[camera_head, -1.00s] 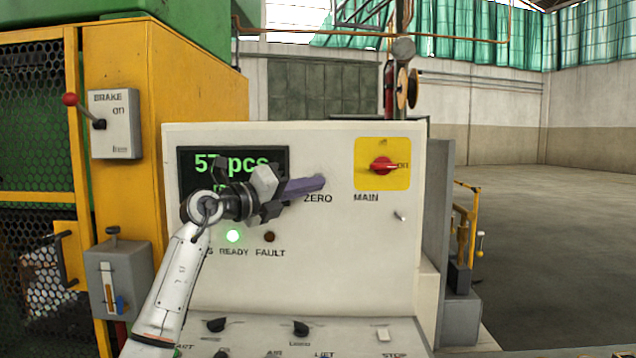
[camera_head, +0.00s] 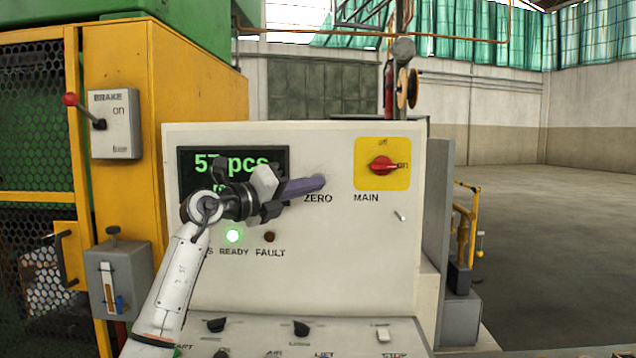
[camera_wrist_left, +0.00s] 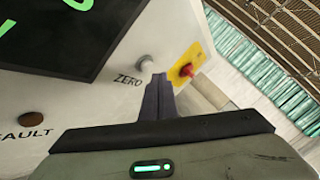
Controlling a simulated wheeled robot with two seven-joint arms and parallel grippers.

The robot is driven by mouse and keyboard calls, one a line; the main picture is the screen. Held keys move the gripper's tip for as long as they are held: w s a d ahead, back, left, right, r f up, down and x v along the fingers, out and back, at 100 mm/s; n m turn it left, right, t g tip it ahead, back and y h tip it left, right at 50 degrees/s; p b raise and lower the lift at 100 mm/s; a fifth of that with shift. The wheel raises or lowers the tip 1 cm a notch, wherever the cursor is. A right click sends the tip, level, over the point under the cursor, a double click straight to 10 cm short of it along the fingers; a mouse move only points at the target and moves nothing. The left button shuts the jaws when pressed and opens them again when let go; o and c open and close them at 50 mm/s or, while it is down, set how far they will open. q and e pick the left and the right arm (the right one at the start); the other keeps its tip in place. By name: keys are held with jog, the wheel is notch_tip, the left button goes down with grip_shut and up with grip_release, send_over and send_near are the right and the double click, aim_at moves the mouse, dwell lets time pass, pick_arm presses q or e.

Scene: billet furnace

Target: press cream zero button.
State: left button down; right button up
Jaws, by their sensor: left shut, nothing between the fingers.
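The cream zero button (camera_wrist_left: 146,62) shows in the left wrist view as a small round knob on the cream panel, beside the printed ZERO label (camera_wrist_left: 128,79). In the head view the button is hidden behind my fingers, above the ZERO label (camera_head: 318,198). My left gripper (camera_head: 322,181) is shut and empty, its dark fingers pointing right across the panel front. In the left wrist view its fingertips (camera_wrist_left: 159,78) appear just below and right of the button. I cannot tell whether they touch it. My right gripper is not in view.
A red MAIN switch (camera_head: 382,165) on a yellow plate sits right of the ZERO label. The display (camera_head: 235,160) reads 57 pcs and is partly covered by my gripper. The lower console (camera_head: 255,333) carries several knobs.

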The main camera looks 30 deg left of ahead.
pick_arm(q)
jog(key=shift+w+a+p, duration=0.2)
jog(key=shift+w+p, duration=0.2)
jog(key=shift+w+a+p, duration=0.25)
jog(key=shift+w+p, duration=0.05)
jog(key=shift+p, duration=0.05)
dwell(0.8)
jog(key=shift+s, duration=0.1)
dwell(0.3)
jog(key=shift+s+d, duration=0.45)
jog(key=shift+s, duration=0.15)
jog(key=shift+s+d+b, duration=0.1)
jog(key=shift+s+d, duration=0.35)
jog(key=shift+s, duration=0.25)
jog(key=shift+s+d+b, duration=0.15)
jog(key=shift+s+d, duration=0.25)
jog(key=shift+s, duration=0.35)
jog(key=shift+s+d+b, duration=0.1)
jog(key=shift+s+d, duration=0.35)
jog(key=shift+s, duration=0.25)
